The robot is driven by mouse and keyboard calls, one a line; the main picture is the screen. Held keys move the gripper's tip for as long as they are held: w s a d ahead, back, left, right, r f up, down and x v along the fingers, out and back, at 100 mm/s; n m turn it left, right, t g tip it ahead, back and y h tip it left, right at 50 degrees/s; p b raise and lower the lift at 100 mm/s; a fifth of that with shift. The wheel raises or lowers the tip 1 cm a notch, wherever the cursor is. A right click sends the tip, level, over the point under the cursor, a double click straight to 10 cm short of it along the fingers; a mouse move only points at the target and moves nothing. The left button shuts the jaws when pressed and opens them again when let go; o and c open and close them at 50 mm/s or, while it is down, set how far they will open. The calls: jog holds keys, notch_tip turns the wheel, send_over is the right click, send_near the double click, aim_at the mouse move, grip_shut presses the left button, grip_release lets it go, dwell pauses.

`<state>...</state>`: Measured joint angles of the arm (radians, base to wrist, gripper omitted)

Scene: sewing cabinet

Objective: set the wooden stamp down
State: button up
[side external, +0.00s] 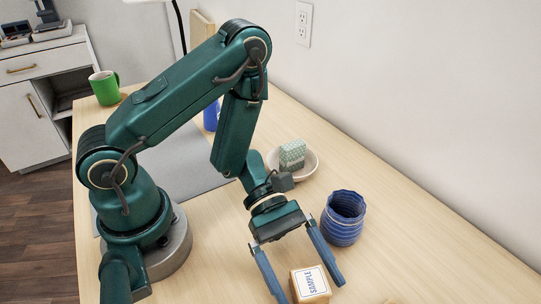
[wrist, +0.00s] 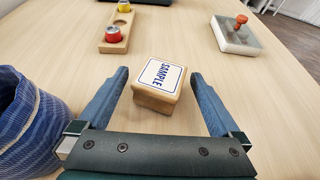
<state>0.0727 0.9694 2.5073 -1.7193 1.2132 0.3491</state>
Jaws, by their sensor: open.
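The wooden stamp (side external: 311,285) is a small light wood block with a white label reading SAMPLE on top. It stands upright on the table in the side external view, near the bottom edge. In the wrist view the stamp (wrist: 159,84) sits between and slightly ahead of the two fingers. My gripper (side external: 311,287) is open, with one blue finger on each side of the stamp. In the wrist view a gap shows between each finger of my gripper (wrist: 160,73) and the block. The stamp's underside is hidden.
A blue ribbed pot (side external: 343,219) stands close beside my gripper. A white bowl (side external: 312,163) holds a patterned box (side external: 292,154).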

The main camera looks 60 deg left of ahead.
jog(key=v, duration=1.1)
jog(key=shift+a+r, duration=0.15)
jog(key=shift+a, duration=0.05)
jog(key=shift+s+r+m+g+y, duration=0.25)
jog(key=shift+r+m+g+y, duration=0.1)
jog(key=shift+m, duration=0.25)
jog(key=s+a+r+m+t+y, duration=0.1)
jog(key=a+r+m+t+y, duration=0.2)
jog(key=r+m+y, duration=0.2)
jog(key=s+a+r+m+t+y, duration=0.2)
jog(key=a+r+m+t+y, duration=0.1)
jog(key=m+y, duration=0.5)
jog(key=shift+r+m+t, duration=0.55)
jog(key=shift+r+m, duration=0.75)
jog(key=shift+m, duration=0.3)
